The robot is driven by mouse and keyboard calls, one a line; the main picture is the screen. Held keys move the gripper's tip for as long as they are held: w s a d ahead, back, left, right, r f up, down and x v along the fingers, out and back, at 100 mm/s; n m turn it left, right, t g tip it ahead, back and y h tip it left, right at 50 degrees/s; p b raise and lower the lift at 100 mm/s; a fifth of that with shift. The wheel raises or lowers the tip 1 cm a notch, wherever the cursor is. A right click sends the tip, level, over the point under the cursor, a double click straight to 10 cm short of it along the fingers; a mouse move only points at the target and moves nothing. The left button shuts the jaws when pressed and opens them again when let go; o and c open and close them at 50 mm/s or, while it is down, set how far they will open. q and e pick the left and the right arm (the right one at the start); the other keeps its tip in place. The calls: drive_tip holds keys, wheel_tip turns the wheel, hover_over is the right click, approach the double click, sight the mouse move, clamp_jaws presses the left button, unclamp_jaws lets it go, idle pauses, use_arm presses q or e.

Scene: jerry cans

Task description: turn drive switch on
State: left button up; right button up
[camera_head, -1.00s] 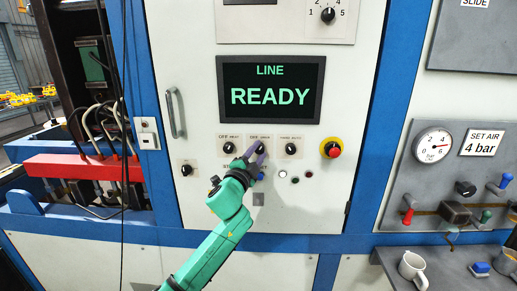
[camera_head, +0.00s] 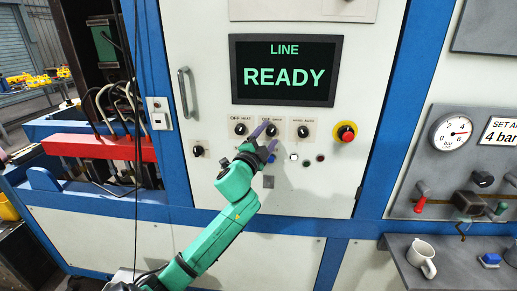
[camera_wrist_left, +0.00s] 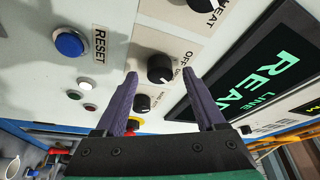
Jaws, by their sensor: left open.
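The drive switch (camera_head: 271,131) is the middle black rotary knob in a row of three under the LINE READY screen. It also shows in the wrist view (camera_wrist_left: 160,68), beside a partly covered label reading "OFF D". My left gripper (camera_head: 268,138) is at this knob, with purple fingers open. In the wrist view the left fingertips (camera_wrist_left: 160,75) lie on either side of the knob in the picture, with gaps beside it. I cannot tell whether they touch it. The knob's pointer direction is not clear. My right gripper is not in view.
Close by are the HEAT knob (camera_head: 241,130), the right-hand knob (camera_head: 303,132), a blue RESET button (camera_wrist_left: 68,44) and a white button (camera_head: 294,157). A red emergency button (camera_head: 346,132) is to the right. A shelf with a mug (camera_head: 421,257) juts out at lower right.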

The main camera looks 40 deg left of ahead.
use_arm(q)
drive_tip(key=b+v, duration=0.4)
drive_tip(key=v, duration=0.9)
drive_tip(key=shift+s, duration=0.2)
drive_tip(key=shift+f, duration=0.15)
